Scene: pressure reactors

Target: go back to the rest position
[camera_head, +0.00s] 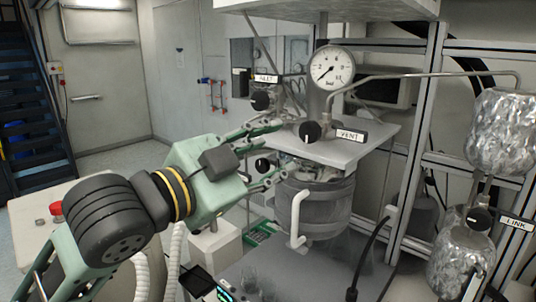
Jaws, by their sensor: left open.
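My left gripper (281,149) is green with a black wrist and reaches in from the left. Its fingers are spread open with nothing between them. The upper fingertips are close to the black inlet valve knob (261,101), which has an INLET label (266,78). A dark knob (262,165) shows between the fingers. The black vent knob (310,132) with its VENT label (352,136) is just right of the gripper. Whether the fingers touch anything is unclear. My right gripper is out of the picture.
A round pressure gauge (333,67) stands above the pale reactor plate (345,150). The grey reactor vessel (325,208) hangs below it. A metal frame (414,135), wrapped vessels (502,130) and a LINK knob (480,219) are at right. Open floor (118,163) lies at back left, near dark stairs (25,110).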

